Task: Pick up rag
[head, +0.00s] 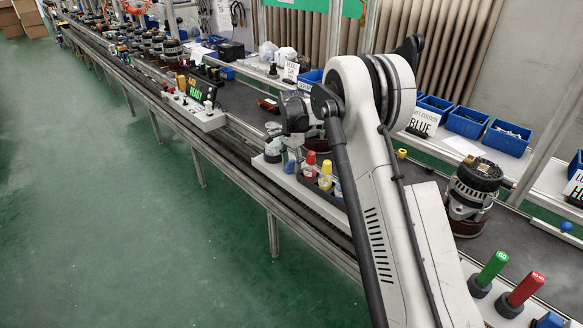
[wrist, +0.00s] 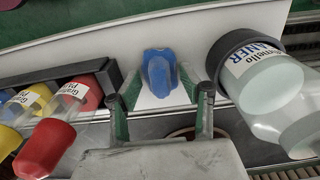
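The blue rag (wrist: 158,72) is a crumpled piece lying on a white surface in the wrist view, near the top middle. My gripper (wrist: 162,98) is open, with its two green-padded fingers pointing toward the rag. The rag shows in the gap between the fingertips and a little beyond them. Nothing is held, and I cannot tell how high the fingertips are above the surface.
A cleaner bottle (wrist: 272,88) is close to the right finger. A dark rack (wrist: 108,82) with red (wrist: 45,145) and yellow-capped bottles is at the left. In the head view, an alternator (head: 472,190) and green (head: 488,270) and red (head: 522,290) buttons are right of my arm.

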